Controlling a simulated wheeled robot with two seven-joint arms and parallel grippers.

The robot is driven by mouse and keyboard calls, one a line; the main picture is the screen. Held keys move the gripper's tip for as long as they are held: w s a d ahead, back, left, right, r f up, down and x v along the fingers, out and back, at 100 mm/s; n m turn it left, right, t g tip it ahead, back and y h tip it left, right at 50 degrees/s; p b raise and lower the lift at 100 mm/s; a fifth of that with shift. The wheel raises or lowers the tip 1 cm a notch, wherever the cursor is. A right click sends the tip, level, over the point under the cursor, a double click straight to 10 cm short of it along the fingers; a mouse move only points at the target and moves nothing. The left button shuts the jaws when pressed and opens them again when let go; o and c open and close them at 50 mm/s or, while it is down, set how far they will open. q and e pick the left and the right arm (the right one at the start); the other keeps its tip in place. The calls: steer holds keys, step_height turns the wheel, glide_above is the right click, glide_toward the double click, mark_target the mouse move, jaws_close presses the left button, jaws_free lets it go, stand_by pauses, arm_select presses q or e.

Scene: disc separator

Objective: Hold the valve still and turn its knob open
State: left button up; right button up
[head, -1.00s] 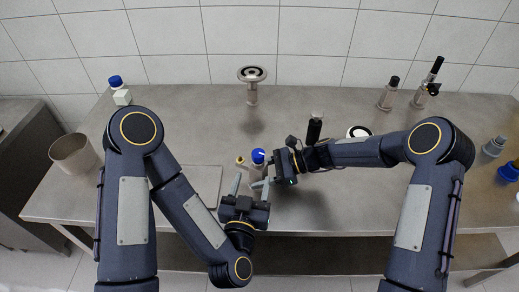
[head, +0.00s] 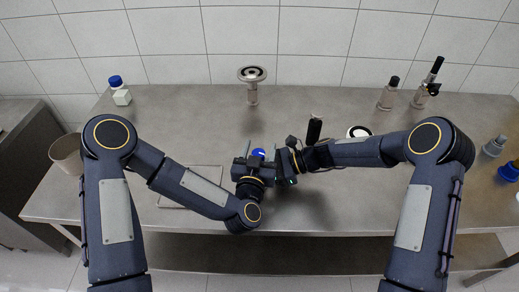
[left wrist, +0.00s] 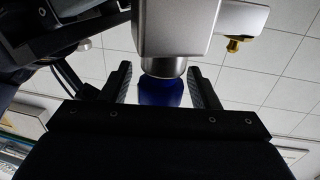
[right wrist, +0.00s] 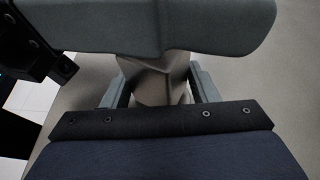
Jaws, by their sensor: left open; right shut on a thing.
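The valve's blue knob (head: 257,152) shows in the head view between my grippers. My left gripper (head: 259,160) is open at the valve and hides most of its body. In the left wrist view the blue knob (left wrist: 160,92) sits between the open fingers, with a gap on each side. The grey metal valve body (left wrist: 180,25) is beyond it, with a brass fitting (left wrist: 235,44). My right gripper (head: 277,164) comes in from the right. In the right wrist view its fingers are shut on the valve body (right wrist: 152,82); a grey bar, seemingly my left finger, covers the top.
A flat plate (head: 172,203) lies left on the steel table. A black-topped item (head: 314,130) and white disc (head: 359,132) stand close behind my right arm.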

arm_select(q)
steer(key=shift+c, duration=0.2)
steer(key=c, duration=0.9)
steer(key=shift+c, duration=0.2)
steer(key=shift+n+y, duration=0.4)
steer(key=shift+y, duration=0.1)
steer(key=n+y, duration=0.1)
steer(key=y, duration=0.1)
steer(key=n+y, duration=0.2)
steer(key=y, duration=0.1)
steer(key=shift+a+y, duration=0.2)
steer(key=shift+y, duration=0.1)
steer(key=shift+s+a+n+g+y, duration=0.1)
steer(key=shift+a+n+g+y, duration=0.15)
steer(key=shift+n+g+y, duration=0.9)
steer(key=shift+s+a+n+g+y, duration=0.15)
steer(key=shift+n+g+y, duration=0.3)
steer(key=shift+n+y, duration=1.4)
steer(key=shift+w+m+y, duration=0.1)
steer(key=shift+m+y, duration=0.2)
steer(key=shift+y, duration=0.2)
